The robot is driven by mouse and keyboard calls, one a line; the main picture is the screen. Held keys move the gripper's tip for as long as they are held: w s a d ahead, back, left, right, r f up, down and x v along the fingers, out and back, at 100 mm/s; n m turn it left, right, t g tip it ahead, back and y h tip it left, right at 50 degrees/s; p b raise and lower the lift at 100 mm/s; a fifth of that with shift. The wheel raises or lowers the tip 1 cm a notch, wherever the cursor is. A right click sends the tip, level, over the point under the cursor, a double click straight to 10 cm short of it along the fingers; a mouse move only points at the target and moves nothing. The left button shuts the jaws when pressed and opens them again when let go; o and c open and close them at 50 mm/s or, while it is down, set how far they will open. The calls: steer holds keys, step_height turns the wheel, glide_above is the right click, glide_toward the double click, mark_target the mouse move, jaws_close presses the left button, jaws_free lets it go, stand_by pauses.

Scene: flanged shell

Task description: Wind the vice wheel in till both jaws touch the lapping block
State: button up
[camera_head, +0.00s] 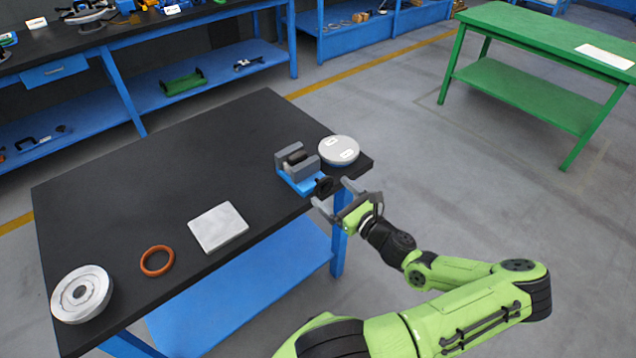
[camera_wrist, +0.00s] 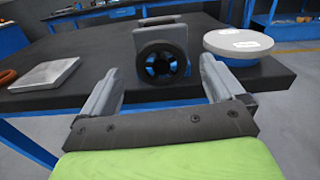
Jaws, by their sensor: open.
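The vice (camera_head: 297,171) sits near the right front edge of the black table, with grey jaws and a blue base. A dark block (camera_head: 295,157) lies between the jaws; whether both jaws touch it I cannot tell. The vice wheel (camera_head: 323,186) is a black ring on the vice's front side, and it faces me in the wrist view (camera_wrist: 162,64). My gripper (camera_head: 331,196) is open and empty just in front of the wheel, apart from it. In the wrist view its two fingers (camera_wrist: 160,80) stand left and right of the wheel. The lapping block is hidden there.
A round grey plate (camera_head: 339,150) with white labels stands right beside the vice. A pale flat plate (camera_head: 218,228), an orange ring (camera_head: 157,261) and a flanged metal part (camera_head: 82,294) lie to the left on the table (camera_head: 130,190). A green table (camera_head: 540,85) stands at right.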

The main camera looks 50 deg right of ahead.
mark_target(326, 187)
steer(key=b+x, duration=0.1)
steer(key=x, duration=0.5)
steer(key=shift+w+d, duration=0.1)
steer(key=shift+w, duration=0.1)
steer(key=c, duration=1)
steer(key=shift+o, duration=0.2)
steer(key=shift+n+p, duration=0.35)
steer(key=shift+n, duration=0.45)
steer(key=o, duration=1)
steer(key=shift+c, duration=0.2)
steer(key=p+v, duration=0.2)
steer(key=v, duration=1.3)
steer(key=shift+s, duration=0.4)
